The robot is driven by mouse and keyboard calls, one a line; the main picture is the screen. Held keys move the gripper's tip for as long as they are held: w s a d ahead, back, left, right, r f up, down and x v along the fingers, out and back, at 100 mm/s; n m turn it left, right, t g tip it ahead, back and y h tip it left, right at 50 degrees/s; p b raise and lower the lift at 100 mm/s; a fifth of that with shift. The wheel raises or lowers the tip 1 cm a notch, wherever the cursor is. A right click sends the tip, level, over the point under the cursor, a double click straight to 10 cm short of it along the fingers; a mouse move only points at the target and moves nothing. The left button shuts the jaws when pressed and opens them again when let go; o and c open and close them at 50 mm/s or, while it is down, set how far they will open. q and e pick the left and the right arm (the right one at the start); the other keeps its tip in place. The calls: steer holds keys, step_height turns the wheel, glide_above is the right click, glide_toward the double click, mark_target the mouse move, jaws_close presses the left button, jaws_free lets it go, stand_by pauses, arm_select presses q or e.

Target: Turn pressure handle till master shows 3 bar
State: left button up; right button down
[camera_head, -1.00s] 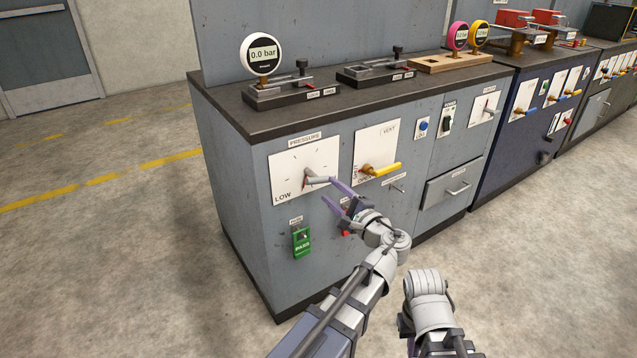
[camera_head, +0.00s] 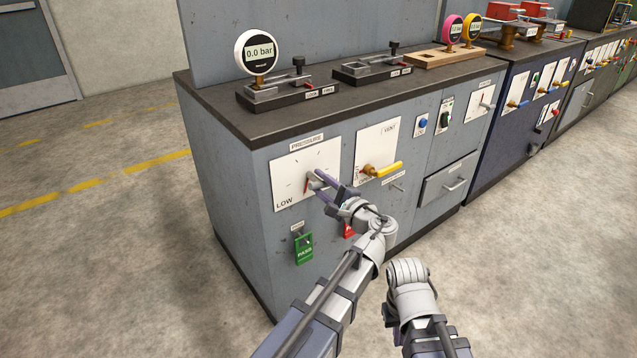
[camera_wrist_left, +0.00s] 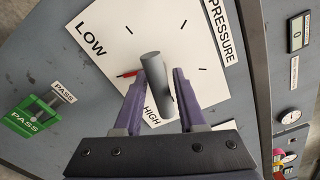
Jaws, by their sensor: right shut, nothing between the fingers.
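The pressure handle (camera_head: 317,181) is a grey bar on the white PRESSURE panel (camera_head: 290,177) of the bench front. In the left wrist view the grey handle (camera_wrist_left: 154,78) stands between my left fingers (camera_wrist_left: 160,80), and a red pointer (camera_wrist_left: 128,74) shows on the LOW side. My left gripper (camera_head: 326,188) is open around the handle; I cannot tell whether a finger touches it. The white round master gauge (camera_head: 258,53) on the bench top reads 0.0 bar. My right gripper (camera_head: 390,313) is low in front of the bench, away from the handle, its fingers mostly hidden.
A yellow-handled valve (camera_head: 383,170) on the VENT panel is just right of the handle. A green PASS tag (camera_head: 304,248) and a red tag (camera_head: 349,231) hang below. Pink (camera_head: 453,28) and yellow (camera_head: 471,27) gauges stand in a wooden rack (camera_head: 445,56). Floor at left is clear.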

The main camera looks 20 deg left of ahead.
arm_select(q)
jaws_close()
steer(key=shift+m, duration=0.3)
steer(key=m, duration=0.4)
steer(key=shift+m, duration=0.4)
steer(key=m, duration=0.4)
steer(key=shift+m, duration=0.3)
steer(key=m, duration=0.9)
steer(key=shift+s, duration=0.1)
steer(key=shift+m, duration=0.4)
